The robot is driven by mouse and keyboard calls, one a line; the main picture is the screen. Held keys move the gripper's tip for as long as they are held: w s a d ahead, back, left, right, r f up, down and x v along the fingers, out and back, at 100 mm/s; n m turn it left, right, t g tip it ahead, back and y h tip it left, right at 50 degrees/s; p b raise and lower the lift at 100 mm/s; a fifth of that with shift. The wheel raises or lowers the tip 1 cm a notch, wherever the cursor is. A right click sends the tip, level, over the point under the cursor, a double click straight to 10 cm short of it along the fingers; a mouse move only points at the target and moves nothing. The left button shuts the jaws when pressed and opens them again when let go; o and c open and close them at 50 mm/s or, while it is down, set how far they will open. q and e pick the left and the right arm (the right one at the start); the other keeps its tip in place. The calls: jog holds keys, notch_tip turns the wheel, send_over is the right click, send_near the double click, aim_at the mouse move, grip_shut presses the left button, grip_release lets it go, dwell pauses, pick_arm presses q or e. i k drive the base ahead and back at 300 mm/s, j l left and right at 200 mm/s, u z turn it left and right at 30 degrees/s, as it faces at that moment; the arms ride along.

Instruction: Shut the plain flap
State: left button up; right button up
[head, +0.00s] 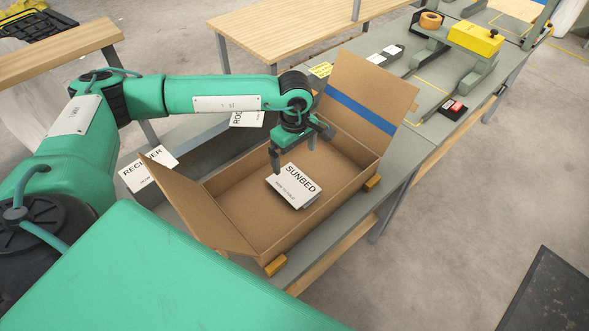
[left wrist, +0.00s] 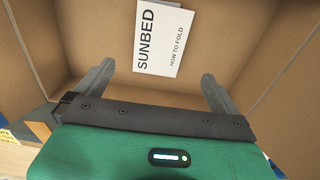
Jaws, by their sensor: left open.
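An open cardboard box (head: 240,207) stands on the grey bench. Its plain flap (head: 187,208) is on the near left side and stands up, leaning outward. The opposite flap (head: 372,85), with a blue stripe, also stands open on the far right side. A white SUNBED leaflet (head: 294,186) lies in the box; it also shows in the left wrist view (left wrist: 160,38). My left gripper (head: 294,156) is open and empty over the box, above the leaflet and away from the plain flap. My right gripper is out of view.
Small orange-brown blocks (head: 275,265) sit against the box's near right side. A RECLINER card (head: 148,170) is left of the plain flap. A wooden table (head: 270,35) stands behind. A yellow part (head: 476,38) and a red button box (head: 455,108) lie farther along the bench.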

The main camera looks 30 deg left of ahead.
aim_at(209, 226)
jog(key=k+l, duration=0.5)
jog(key=k, duration=0.15)
jog(key=k+l, duration=0.5)
jog(key=k, duration=0.2)
